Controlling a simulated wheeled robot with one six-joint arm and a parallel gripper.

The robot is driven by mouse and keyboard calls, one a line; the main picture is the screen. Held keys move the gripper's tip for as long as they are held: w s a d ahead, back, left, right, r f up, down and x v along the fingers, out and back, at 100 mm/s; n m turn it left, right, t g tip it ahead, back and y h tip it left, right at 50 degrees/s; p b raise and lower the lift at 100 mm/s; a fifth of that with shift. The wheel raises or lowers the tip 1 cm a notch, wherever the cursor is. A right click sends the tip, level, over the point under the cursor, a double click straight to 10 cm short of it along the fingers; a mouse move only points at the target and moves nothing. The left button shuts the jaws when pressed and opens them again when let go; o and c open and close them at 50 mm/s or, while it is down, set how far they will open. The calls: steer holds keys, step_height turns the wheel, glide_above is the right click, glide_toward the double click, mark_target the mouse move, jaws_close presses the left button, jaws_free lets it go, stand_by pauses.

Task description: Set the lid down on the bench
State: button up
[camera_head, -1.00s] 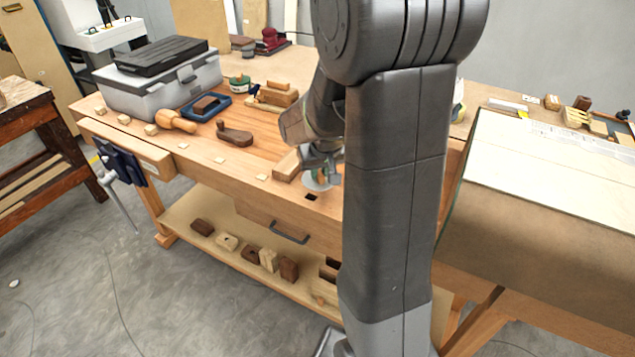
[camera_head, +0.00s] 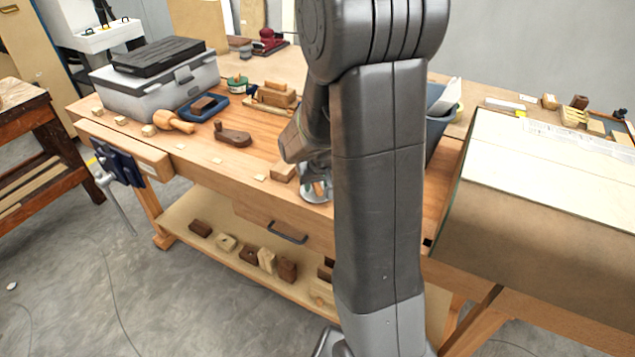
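A small round pale disc, which looks like the lid (camera_head: 316,194), is at the front edge of the bench (camera_head: 255,200), right under my gripper (camera_head: 315,181). My gripper points down at it and is partly hidden behind my own arm. The fingers are too small and covered to tell whether they are open or shut on the lid. I cannot tell whether the lid touches the bench top.
A wooden block (camera_head: 284,171) lies just left of my gripper. A dark plane-like tool (camera_head: 232,136), a mallet (camera_head: 174,122), a blue tray (camera_head: 203,107) and a grey toolbox (camera_head: 158,88) stand further left. A large box (camera_head: 545,200) fills the right. A dark bin (camera_head: 437,110) shows behind my arm.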

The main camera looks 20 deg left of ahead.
steer(key=shift+r, duration=0.15)
steer(key=shift+r, duration=0.2)
steer(key=v, duration=1.1)
steer(key=shift+s+r, duration=0.15)
steer(key=shift+r, duration=0.1)
steer(key=shift+o, duration=0.4)
steer(key=shift+d, duration=0.1)
